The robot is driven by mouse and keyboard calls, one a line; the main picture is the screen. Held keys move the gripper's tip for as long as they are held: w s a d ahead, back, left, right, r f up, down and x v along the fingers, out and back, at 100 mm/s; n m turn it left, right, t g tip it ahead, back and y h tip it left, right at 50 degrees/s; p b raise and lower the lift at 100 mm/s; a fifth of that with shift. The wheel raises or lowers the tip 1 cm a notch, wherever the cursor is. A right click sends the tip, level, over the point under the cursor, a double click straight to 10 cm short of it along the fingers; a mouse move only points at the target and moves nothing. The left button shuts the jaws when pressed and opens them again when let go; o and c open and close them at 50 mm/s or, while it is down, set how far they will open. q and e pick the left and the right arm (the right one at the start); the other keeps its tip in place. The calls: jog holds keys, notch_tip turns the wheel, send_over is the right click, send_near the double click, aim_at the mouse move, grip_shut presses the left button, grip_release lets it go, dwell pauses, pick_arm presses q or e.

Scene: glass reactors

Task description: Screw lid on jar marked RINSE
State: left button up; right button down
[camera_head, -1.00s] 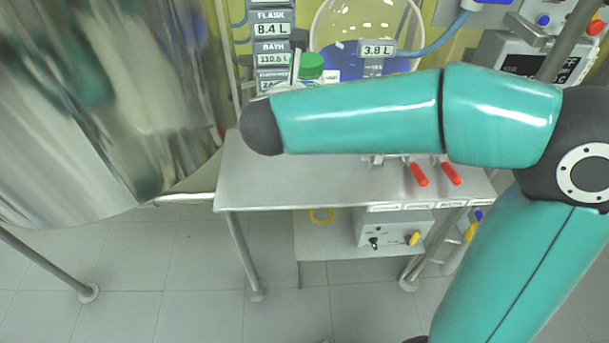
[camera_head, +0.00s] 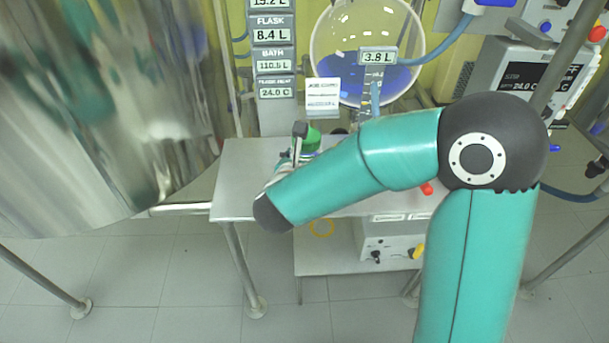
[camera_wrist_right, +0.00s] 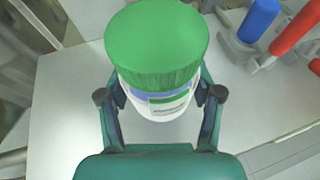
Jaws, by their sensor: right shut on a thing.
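A white jar (camera_wrist_right: 158,103) with a green lid (camera_wrist_right: 157,42) on top stands upright in the right wrist view. Its label has blue and green bands, and the print is too small to read. My right gripper (camera_wrist_right: 160,95) is shut on the jar's body below the lid, one finger on each side. In the head view the green lid (camera_head: 313,137) shows over the back of the steel table (camera_head: 236,178), and my forearm hides most of the jar. I cannot tell whether the jar touches the table. My left gripper is not in view.
A round flask (camera_head: 365,35) with blue liquid and a column of displays (camera_head: 272,50) stand behind the table. A large shiny vessel (camera_head: 90,120) fills the left. Red and blue valve handles show in the right wrist view. The table's left front is clear.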

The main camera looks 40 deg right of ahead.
jog(key=shift+f, duration=0.1)
jog(key=shift+f+b, duration=0.4)
jog(key=shift+f, duration=1.7)
jog(key=shift+f, duration=0.15)
jog(key=shift+c, duration=1)
grip_release()
